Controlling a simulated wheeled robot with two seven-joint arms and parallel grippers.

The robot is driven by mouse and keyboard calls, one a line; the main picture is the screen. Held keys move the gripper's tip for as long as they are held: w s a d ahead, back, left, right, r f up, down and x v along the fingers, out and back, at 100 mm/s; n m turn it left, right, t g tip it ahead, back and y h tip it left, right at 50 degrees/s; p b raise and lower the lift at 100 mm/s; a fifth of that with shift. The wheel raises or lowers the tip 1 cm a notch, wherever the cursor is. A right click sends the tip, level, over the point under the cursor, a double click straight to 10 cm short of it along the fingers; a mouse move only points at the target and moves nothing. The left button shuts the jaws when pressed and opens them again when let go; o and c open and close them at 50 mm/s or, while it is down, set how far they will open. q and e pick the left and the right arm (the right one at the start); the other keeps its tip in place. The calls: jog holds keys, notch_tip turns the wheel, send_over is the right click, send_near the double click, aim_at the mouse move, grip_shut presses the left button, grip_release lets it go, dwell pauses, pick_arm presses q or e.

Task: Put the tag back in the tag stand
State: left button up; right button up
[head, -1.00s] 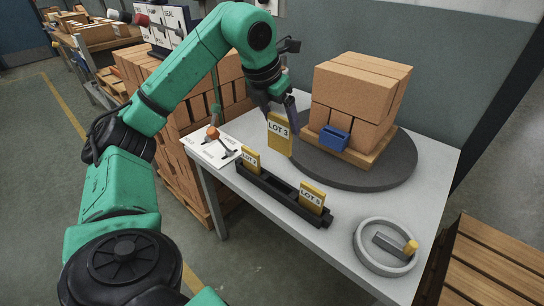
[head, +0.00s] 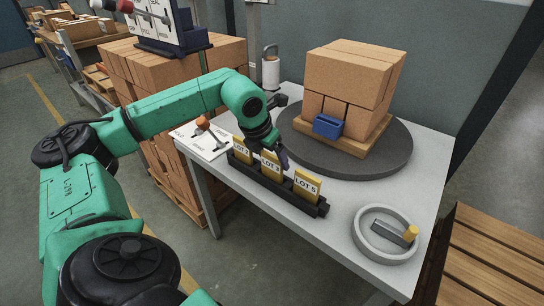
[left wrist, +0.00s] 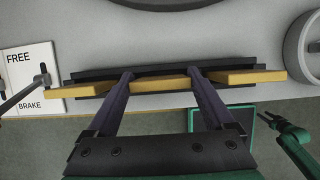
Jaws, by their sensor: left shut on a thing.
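The yellow LOT 3 tag (head: 269,166) is upright in the middle of the black tag stand (head: 321,210), its top about level with its neighbours. My left gripper (head: 281,158) is shut on it from above. In the left wrist view, the two fingers (left wrist: 160,82) hold the tag's ends, and it lies in line between the stand's rails (left wrist: 235,64). The LOT 5 tag (head: 307,187) stands in the right part of the stand, and another yellow tag (head: 242,150) in the left part. The tag's lower edge is hidden.
A grey ring tray (head: 364,243) is at the right. A FREE/BRAKE card (head: 205,146) with a lever lies left. Open tabletop lies between stand and ring.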

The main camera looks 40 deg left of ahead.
pick_arm(q)
jog(key=o, duration=1.1)
jog(key=shift+r, duration=0.15)
jog(key=p+v, duration=0.1)
jog(key=v, duration=1.1)
pick_arm(e)
jog(key=s, duration=0.3)
jog(key=shift+d, duration=0.3)
pick_arm(q)
jog(key=shift+w, duration=0.1)
